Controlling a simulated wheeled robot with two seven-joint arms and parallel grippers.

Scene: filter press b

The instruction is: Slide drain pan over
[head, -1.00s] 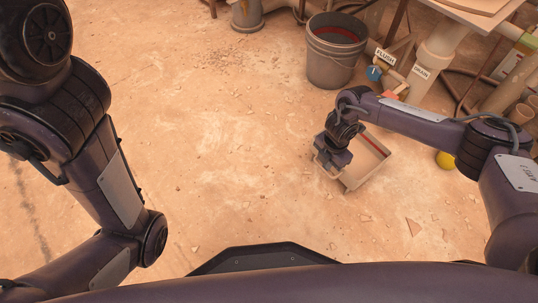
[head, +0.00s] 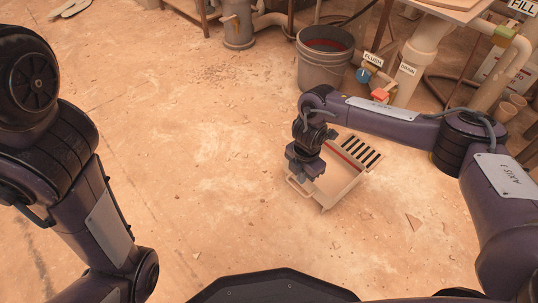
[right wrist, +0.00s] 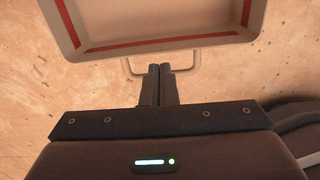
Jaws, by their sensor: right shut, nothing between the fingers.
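In the right wrist view, the pan (right wrist: 160,44) fills the top, and the shut fingers (right wrist: 160,68) overlap the middle of the U-shaped handle (right wrist: 128,68). I cannot tell whether the fingertips are inside the handle loop or above its bar. My left gripper is out of view.
A grey bucket (head: 325,70) stands behind the pan. Pipes with a FLUSH label (head: 373,59) and a DRAIN label (head: 407,70) are at the upper right. Small debris (head: 413,222) lies right of the pan. The floor to the left is open.

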